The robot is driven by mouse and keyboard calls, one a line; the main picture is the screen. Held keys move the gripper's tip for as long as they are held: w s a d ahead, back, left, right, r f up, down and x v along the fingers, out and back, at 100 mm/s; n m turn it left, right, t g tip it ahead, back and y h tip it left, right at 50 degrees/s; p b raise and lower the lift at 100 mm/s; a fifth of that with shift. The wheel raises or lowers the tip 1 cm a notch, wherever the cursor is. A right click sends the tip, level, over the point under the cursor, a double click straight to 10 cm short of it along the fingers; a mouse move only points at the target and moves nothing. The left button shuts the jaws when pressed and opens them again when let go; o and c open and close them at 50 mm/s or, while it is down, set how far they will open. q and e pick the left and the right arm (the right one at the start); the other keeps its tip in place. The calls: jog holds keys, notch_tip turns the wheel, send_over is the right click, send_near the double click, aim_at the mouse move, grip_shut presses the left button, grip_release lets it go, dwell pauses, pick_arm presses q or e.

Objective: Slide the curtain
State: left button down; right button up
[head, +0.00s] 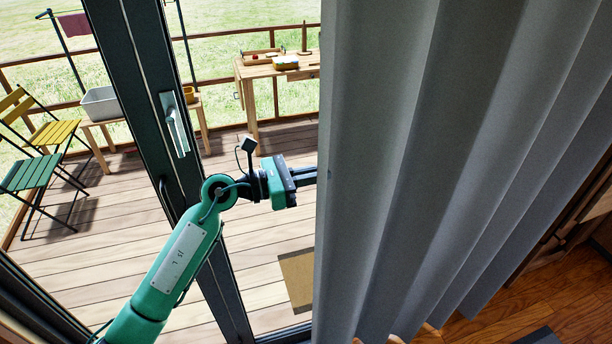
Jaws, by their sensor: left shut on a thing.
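A grey pleated curtain (400,170) hangs over the right half of the head view, from the top edge down near the floor. Its left edge hangs in front of the glass door opening. My left gripper (312,176) reaches in from the left and is shut on the curtain's left edge. Its fingertips are partly hidden at the fabric. My right gripper is not in view.
A dark door frame (150,100) with a handle (174,124) stands left of the curtain. Beyond it are a wooden deck, a table (262,70), a green chair (30,174) and a doormat (297,280). Wooden floor (560,300) shows at lower right.

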pick_arm(q)
jog(key=x, duration=0.2)
jog(key=shift+w+d, duration=0.2)
jog(key=shift+d, duration=0.15)
jog(key=c, duration=1.6)
grip_release()
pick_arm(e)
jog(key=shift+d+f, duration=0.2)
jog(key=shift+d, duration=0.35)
pick_arm(q)
jog(key=shift+o, duration=0.2)
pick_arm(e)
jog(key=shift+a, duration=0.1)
